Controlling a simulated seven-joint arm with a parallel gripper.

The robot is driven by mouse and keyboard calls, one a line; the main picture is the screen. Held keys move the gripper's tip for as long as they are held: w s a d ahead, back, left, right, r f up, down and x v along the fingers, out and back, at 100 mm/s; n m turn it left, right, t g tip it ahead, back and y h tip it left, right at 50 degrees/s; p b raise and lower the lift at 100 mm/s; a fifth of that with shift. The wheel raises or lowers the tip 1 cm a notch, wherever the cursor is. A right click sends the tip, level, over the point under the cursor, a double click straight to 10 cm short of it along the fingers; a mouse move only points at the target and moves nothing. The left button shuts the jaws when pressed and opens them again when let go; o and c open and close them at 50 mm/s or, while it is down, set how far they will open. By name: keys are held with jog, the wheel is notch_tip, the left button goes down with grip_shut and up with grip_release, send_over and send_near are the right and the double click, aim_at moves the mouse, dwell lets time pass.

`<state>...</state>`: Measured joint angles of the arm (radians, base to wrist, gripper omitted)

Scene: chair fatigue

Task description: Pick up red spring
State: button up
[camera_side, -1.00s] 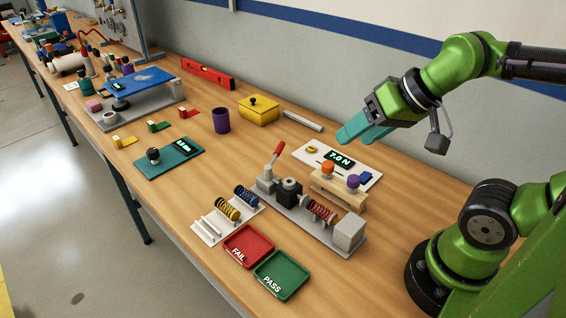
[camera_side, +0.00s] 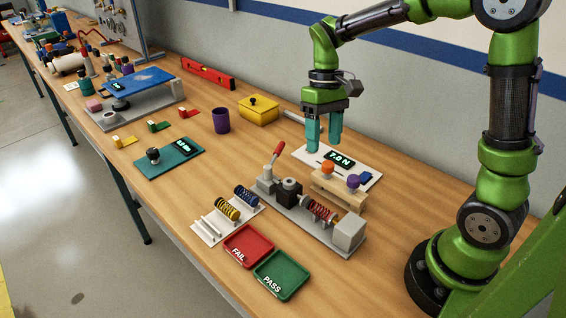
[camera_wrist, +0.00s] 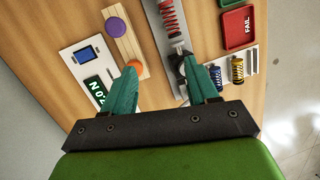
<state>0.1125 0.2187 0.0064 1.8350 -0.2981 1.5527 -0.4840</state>
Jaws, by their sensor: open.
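The red spring (camera_side: 321,211) sits in the grey test fixture (camera_side: 286,209), between the dark block and the light grey end block. In the wrist view the red spring (camera_wrist: 169,18) shows at the top, right of centre, beyond my fingertips. My gripper (camera_side: 323,146) is open and empty, pointing down above the white force-display panel (camera_side: 308,153), behind the fixture and apart from the spring. In the wrist view its two teal fingers (camera_wrist: 160,76) are spread apart. The right finger hides part of the fixture there.
A wooden block with orange and purple knobs (camera_side: 338,190) stands just behind the spring. A rack with yellow and blue springs (camera_side: 208,231) is left of the fixture. Red FAIL (camera_side: 249,245) and green PASS (camera_side: 283,274) trays lie in front. A red lever (camera_side: 278,150) rises from the fixture.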

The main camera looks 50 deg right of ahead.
jog(key=w+g, duration=0.1)
jog(key=n+g, duration=0.1)
jog(key=n, duration=0.1)
send_over(325, 208)
jog(key=w+d, duration=0.2)
notch_tip(325, 208, down, 9)
jog(key=shift+y, duration=0.4)
jog(key=shift+a+x, duration=0.2)
jog(key=shift+x, duration=1.1)
jog(key=shift+a+x, duration=0.2)
jog(key=shift+x, duration=1.1)
grip_shut()
